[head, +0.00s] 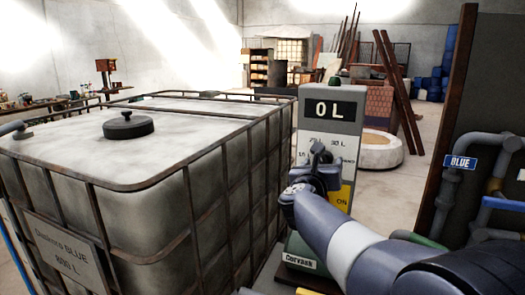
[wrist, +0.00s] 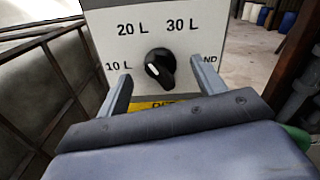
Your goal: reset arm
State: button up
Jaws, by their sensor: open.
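The dosing unit (head: 331,125) is a grey panel on a green base, and its display (head: 330,109) reads "0 L". In the wrist view, a black dial knob (wrist: 161,68) sits on the panel (wrist: 110,40) among the marks "10 L", "20 L" and "30 L". The knob's white mark is on its left side, toward "10 L". My gripper (head: 318,160) is in front of the panel. In the wrist view its two fingers (wrist: 161,76) are open, one on each side of the knob, with gaps visible. A yellow label (wrist: 150,105) below the knob is partly hidden by my gripper.
A large caged tank (head: 65,245) labelled BLUE stands close on the left, with a black lid (head: 128,125) on top. Pipes with a "BLUE" sign (head: 460,162) and a brown post (head: 445,130) stand on the right. Open floor lies behind.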

jog(key=shift+m, duration=0.9)
